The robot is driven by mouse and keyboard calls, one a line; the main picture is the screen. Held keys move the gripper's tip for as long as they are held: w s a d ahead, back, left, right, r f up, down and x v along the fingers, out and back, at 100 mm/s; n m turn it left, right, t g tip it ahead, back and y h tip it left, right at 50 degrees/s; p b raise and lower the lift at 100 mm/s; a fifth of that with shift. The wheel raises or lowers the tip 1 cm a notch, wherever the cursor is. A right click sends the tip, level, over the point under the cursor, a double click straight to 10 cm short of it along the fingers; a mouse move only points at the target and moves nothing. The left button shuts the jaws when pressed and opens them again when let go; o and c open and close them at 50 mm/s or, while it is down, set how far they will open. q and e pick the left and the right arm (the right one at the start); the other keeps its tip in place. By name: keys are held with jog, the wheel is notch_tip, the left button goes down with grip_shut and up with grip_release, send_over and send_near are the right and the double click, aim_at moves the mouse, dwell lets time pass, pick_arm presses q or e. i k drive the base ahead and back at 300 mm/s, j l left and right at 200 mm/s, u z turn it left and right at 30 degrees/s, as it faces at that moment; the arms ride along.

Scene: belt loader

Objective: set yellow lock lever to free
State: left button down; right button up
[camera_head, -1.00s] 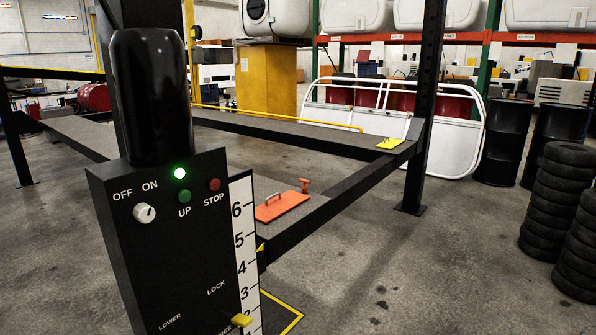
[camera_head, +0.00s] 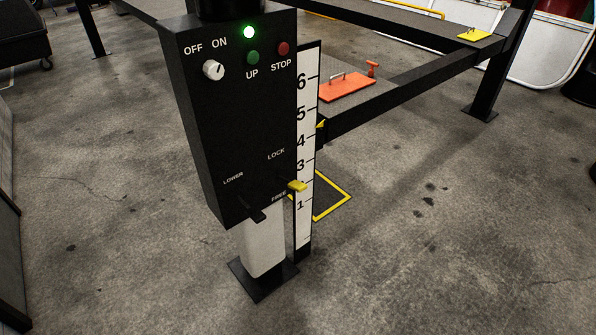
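The yellow lock lever (camera_head: 297,186) sticks out from the lower right of the black control box (camera_head: 235,115). It sits between the LOCK label (camera_head: 276,154) above and the FREE label (camera_head: 279,197) below, its tip pointing right and a little down. I cannot tell for sure which position it is set to. A black lever (camera_head: 252,212) stands below the LOWER label to its left. Neither of my grippers is in view.
The box stands on a white post (camera_head: 263,240) with a black foot. A numbered white scale (camera_head: 305,150) rises beside it. Behind are a lift platform (camera_head: 400,100) and an orange plate with a handle (camera_head: 346,87). The floor (camera_head: 450,250) in front and right is clear.

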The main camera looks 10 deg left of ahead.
aim_at(296, 185)
jog(key=i+j, duration=0.1)
jog(key=j, duration=0.85)
jog(key=i+j, duration=0.15)
jog(key=j, duration=0.3)
jog(key=z, duration=0.05)
